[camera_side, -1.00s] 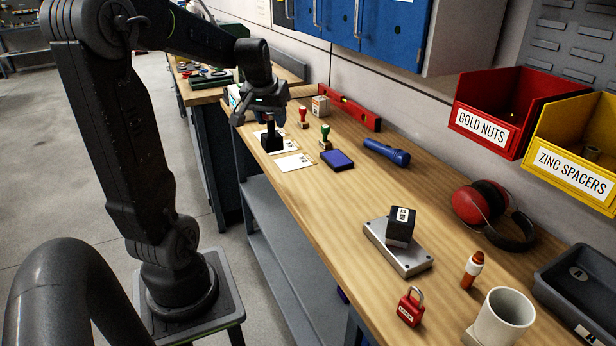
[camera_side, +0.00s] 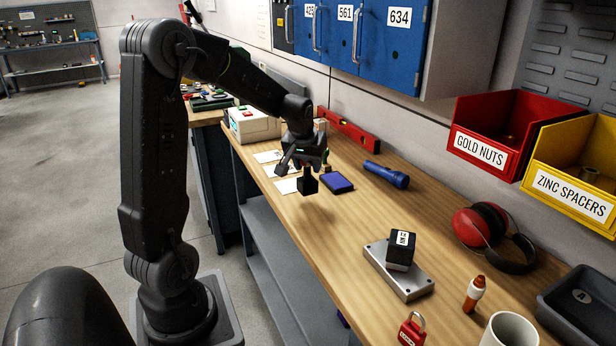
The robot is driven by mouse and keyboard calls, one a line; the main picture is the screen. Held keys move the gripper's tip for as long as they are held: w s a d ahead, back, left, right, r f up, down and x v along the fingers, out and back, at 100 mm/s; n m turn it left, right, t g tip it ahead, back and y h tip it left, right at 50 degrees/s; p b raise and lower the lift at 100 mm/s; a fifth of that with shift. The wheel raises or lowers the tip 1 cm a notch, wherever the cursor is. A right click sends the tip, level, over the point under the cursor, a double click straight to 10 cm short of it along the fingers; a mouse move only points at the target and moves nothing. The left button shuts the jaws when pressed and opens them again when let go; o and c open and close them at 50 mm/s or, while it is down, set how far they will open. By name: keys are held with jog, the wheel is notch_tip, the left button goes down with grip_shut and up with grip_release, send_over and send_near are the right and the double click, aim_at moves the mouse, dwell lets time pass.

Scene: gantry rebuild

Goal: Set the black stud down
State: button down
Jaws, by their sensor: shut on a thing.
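My gripper (camera_side: 308,167) is shut on the black stud (camera_side: 309,184), a dark block with a narrower upper part that hangs upright below the fingers. It is held over the wooden bench (camera_side: 345,230), apparently a little above the surface, just left of a blue ink pad (camera_side: 337,182). A white card (camera_side: 287,186) lies to the left of the stud, with other pale cards (camera_side: 268,156) behind it. The gripper and arm partly hide the cards and the small items behind.
A blue flashlight (camera_side: 386,174) and red level (camera_side: 348,130) lie behind. Earmuffs (camera_side: 480,224), a marker (camera_side: 474,294), a red padlock (camera_side: 411,331) and a mug (camera_side: 510,330) are at right. The bench middle is fairly clear.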

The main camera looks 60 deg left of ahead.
aim_at(308, 177)
jog(key=shift+f, duration=1.9)
jog(key=c, duration=0.7)
grip_release()
jog(key=shift+f, duration=0.15)
jog(key=v, duration=1.2)
jog(key=s+d+m+h, duration=0.1)
jog(key=s+d+m, duration=0.2)
jog(key=d, duration=0.5)
jog(key=s+d+m+t+h, duration=0.1)
jog(key=s+d+m, duration=0.2)
jog(key=s+d, duration=0.2)
jog(key=s+d+r+m+t+h, duration=0.1)
jog(key=s+d+m, duration=0.2)
jog(key=d, duration=0.7)
jog(key=shift+s+d, duration=0.3)
jog(key=shift+s, duration=0.55)
